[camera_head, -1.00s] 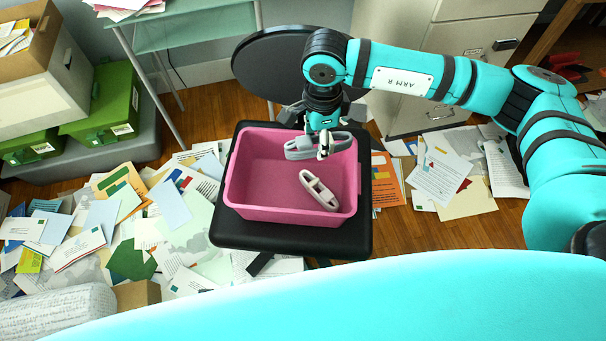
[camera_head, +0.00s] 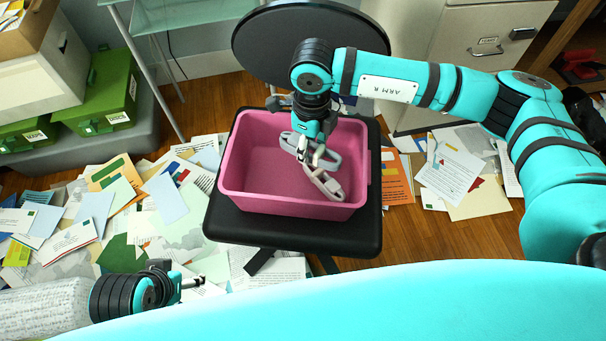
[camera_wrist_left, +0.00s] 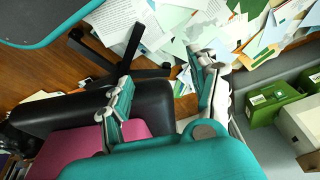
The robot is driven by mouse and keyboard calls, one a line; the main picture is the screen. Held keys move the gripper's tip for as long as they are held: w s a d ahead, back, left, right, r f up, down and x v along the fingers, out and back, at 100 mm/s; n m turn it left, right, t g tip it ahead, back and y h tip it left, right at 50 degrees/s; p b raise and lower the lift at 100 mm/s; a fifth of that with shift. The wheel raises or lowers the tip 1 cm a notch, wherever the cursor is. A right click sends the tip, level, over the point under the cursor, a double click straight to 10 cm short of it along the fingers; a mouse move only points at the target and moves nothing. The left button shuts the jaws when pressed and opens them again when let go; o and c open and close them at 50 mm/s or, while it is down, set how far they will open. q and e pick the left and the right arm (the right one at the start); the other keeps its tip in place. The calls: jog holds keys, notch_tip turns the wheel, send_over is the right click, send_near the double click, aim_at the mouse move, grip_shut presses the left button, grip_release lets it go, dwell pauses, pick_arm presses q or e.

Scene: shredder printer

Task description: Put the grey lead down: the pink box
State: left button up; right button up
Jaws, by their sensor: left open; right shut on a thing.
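The pink box (camera_head: 240,195) sits open on a black chair seat. My right gripper (camera_head: 316,154) is inside the box, shut on the grey lead (camera_head: 293,145), a looped grey piece. The lead is at the right part of the box interior; I cannot tell whether it touches the floor. My left gripper (camera_head: 192,284) is open and empty at the lower left, outside the box. Its open fingers (camera_wrist_left: 165,98) also show in the left wrist view, near the box.
The black chair seat (camera_head: 285,228) surrounds the box. Papers (camera_head: 150,215) litter the floor on both sides. Green boxes (camera_head: 108,92) stand at the left and a cabinet (camera_head: 470,45) at the back right.

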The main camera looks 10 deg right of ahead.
notch_tip(320, 180, down, 8)
jog(key=shift+b, duration=0.65)
pick_arm(q)
jog(key=w+d+r+t, duration=0.1)
jog(key=w+d+t, duration=0.1)
jog(key=w, duration=0.4)
jog(key=shift+w+r+t+h, duration=0.2)
jog(key=shift+t+h, duration=0.2)
jog(key=shift+t, duration=0.4)
pick_arm(e)
jog(key=shift+f, duration=0.15)
jog(key=o, duration=1.2)
pick_arm(q)
jog(key=shift+w+d+r+t, duration=0.2)
jog(key=shift+w+t, duration=0.1)
jog(key=shift+w, duration=0.2)
